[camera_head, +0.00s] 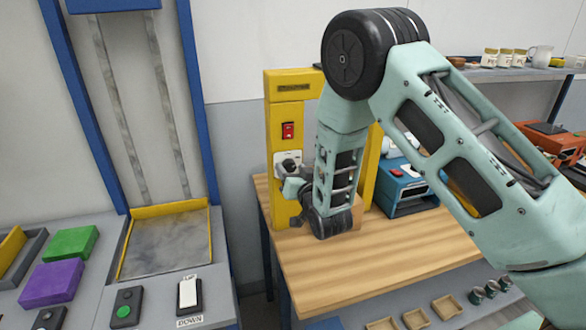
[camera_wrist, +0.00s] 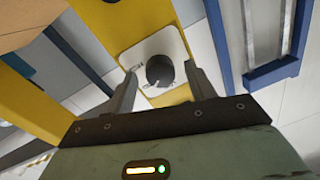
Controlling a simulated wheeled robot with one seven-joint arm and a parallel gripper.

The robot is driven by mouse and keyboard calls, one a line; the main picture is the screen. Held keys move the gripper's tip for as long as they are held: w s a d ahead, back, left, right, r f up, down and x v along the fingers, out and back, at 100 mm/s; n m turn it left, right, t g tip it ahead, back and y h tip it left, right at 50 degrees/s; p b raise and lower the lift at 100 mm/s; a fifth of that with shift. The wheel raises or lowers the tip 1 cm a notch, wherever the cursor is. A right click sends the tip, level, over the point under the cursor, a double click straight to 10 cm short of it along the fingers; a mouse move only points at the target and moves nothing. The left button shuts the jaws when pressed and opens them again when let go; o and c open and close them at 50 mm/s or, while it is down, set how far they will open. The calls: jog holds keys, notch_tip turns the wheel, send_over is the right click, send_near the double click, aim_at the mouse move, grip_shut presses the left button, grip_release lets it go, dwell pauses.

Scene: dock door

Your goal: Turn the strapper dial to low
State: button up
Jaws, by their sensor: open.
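The strapper is a yellow upright frame (camera_head: 282,115) standing on the wooden bench. Its dial (camera_head: 289,162) is a dark round knob on a white plate, low on the left post, partly covered by my gripper in the head view. In the wrist view the dial (camera_wrist: 160,71) sits on the white plate (camera_wrist: 147,50) between my two fingers. My gripper (camera_wrist: 160,82) is open, with one finger on each side of the knob. I cannot tell whether either finger touches it. The marks on the plate are too small to read.
A red switch (camera_head: 288,131) is above the dial on the same post. A blue machine (camera_head: 402,186) stands right of the strapper on the wooden bench (camera_head: 350,268). A blue-framed door (camera_head: 130,100) is at left. The bench front is clear.

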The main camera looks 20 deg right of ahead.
jog(key=c, duration=1)
jog(key=shift+f+b, duration=0.1)
jog(key=shift+b, duration=0.3)
jog(key=shift+f+n+b, duration=0.1)
jog(key=shift+n+b, duration=0.9)
jog(key=shift+n, duration=0.1)
jog(key=n+b, duration=0.3)
jog(key=shift+a, duration=0.1)
jog(key=n+b, duration=0.1)
jog(key=n, duration=0.1)
jog(key=n+b, duration=0.1)
jog(key=n, duration=0.1)
jog(key=n+b, duration=0.1)
jog(key=n, duration=0.1)
jog(key=shift+r+g+h, duration=0.25)
jog(key=shift+g+h, duration=0.05)
jog(key=shift+g, duration=0.1)
